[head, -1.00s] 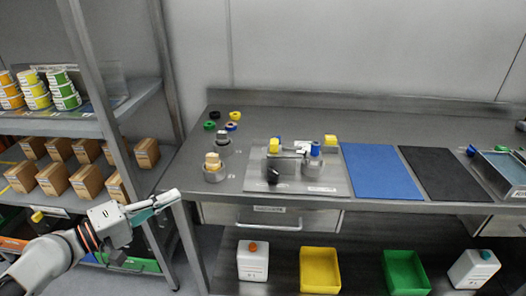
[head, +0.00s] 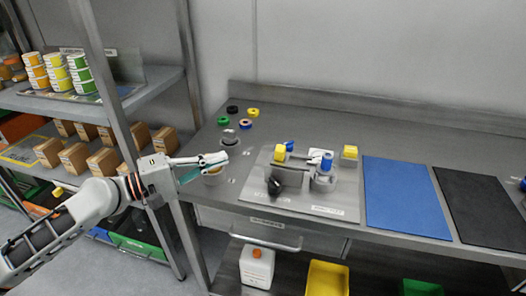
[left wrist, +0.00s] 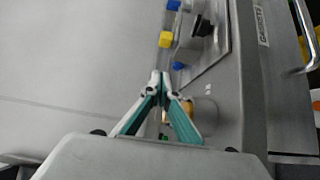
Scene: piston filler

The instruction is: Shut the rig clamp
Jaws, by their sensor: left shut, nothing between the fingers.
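The rig sits on a grey metal plate (head: 250,190) on the bench. It carries a dark block (head: 290,180), a yellow knob (head: 280,152), a blue knob (head: 327,161) and a horizontal bar between them. I cannot tell from these views how far the clamp is open. In the left wrist view the plate (left wrist: 217,62) and a black part (left wrist: 203,27) show at the upper right. My left gripper (head: 224,157) is shut and empty, left of the plate and apart from it. It also shows in the left wrist view (left wrist: 160,78). My right gripper is out of view.
Small coloured rings (head: 223,120) lie behind. A shelf post (head: 108,70) stands left.

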